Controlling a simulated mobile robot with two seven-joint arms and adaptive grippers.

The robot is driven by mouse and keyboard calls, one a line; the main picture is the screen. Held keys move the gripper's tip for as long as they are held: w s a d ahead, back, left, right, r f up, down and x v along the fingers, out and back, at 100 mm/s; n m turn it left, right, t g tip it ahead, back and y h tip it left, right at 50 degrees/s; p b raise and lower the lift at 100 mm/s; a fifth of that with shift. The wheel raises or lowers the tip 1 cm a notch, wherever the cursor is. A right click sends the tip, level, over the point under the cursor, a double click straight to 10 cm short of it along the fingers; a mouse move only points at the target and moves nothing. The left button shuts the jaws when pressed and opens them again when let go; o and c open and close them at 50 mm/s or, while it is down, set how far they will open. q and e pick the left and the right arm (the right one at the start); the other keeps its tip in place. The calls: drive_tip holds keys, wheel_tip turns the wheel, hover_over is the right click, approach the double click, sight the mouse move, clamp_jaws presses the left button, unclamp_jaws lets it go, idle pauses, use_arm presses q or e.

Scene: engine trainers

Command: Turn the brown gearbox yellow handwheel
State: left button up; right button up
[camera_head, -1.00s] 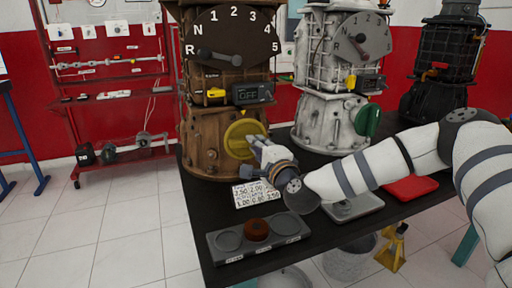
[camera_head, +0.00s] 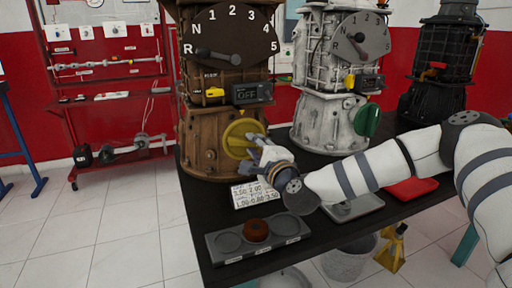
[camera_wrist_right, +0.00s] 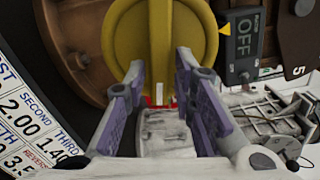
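The brown gearbox (camera_head: 207,145) stands upright on the dark table in the head view. Its yellow handwheel (camera_head: 236,138) is low on its front and shows a raised bar across its face. The wheel (camera_wrist_right: 120,25) fills the top middle of the right wrist view, its bar upright there. My right gripper (camera_head: 257,144) is at the wheel's right side. In the right wrist view its two fingers (camera_wrist_right: 160,64) are apart, one on each side of the bar's lower end, with gaps visible. Contact cannot be told. My left gripper is out of view.
A display reading OFF (camera_head: 252,93) sits above the wheel. A white gearbox (camera_head: 318,122) with a green handwheel (camera_head: 367,119) stands to the right.

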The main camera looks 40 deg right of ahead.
drive_tip(key=v, duration=1.2)
